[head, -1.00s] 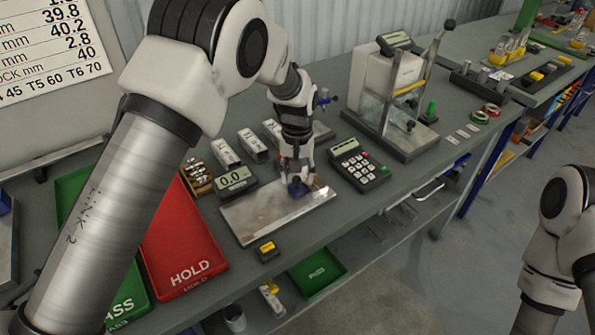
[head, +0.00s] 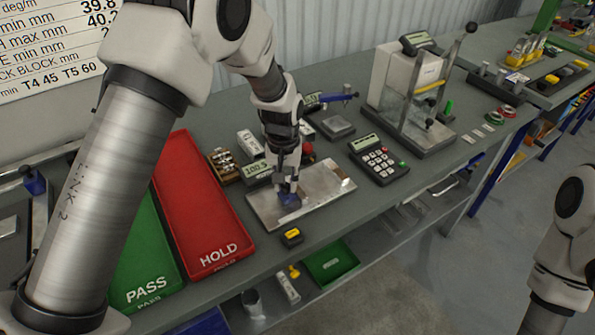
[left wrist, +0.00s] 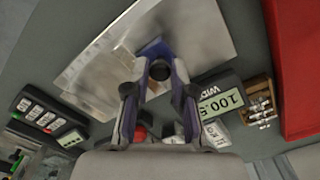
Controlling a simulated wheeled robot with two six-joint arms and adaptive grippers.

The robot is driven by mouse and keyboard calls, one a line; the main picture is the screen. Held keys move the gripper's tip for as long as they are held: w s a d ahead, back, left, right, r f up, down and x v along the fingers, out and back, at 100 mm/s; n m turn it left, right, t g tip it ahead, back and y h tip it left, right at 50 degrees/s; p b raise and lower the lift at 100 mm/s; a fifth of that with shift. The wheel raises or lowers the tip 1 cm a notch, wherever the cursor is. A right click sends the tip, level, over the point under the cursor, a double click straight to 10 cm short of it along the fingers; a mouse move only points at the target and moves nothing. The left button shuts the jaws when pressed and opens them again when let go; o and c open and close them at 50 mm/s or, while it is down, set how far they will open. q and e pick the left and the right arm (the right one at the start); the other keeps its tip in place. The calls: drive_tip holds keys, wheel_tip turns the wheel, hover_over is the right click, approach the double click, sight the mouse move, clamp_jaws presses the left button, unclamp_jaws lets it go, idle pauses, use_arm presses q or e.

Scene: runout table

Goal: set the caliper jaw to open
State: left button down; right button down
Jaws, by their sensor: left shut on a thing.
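A bright metal plate (head: 325,186) lies flat on the bench, and it fills the upper middle of the left wrist view (left wrist: 200,30). A small blue block with a dark round knob, which I take for the caliper jaw (head: 290,201), sits on the left part of the plate. My left gripper (head: 287,188) points down and is shut on it. In the left wrist view both fingers (left wrist: 159,80) close around the knob, with the blue part (left wrist: 153,47) showing beyond. A readout marked WIDTH (left wrist: 218,103) beside the plate shows about 100.5. My right gripper is out of view.
Red HOLD (head: 205,205) and green PASS (head: 150,262) trays lie left of the plate. A keypad (head: 378,158) stands to its right, a press-like stand (head: 415,95) farther back. A small black and yellow block (head: 291,237) sits at the front edge.

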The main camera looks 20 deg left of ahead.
use_arm(q)
drive_tip(key=shift+s+f, duration=0.1)
drive_tip(key=shift+s, duration=0.1)
drive_tip(key=shift+w+f, duration=0.1)
drive_tip(key=shift+w, duration=0.05)
drive_tip(key=c, duration=1)
unclamp_jaws()
drive_tip(key=shift+a, duration=0.3)
drive_tip(key=shift+d+r, duration=0.15)
drive_tip(key=shift+r, duration=0.1)
wheel_tip(320, 180, up, 11)
drive_tip(key=shift+r, duration=0.2)
drive_tip(key=shift+w, duration=0.1)
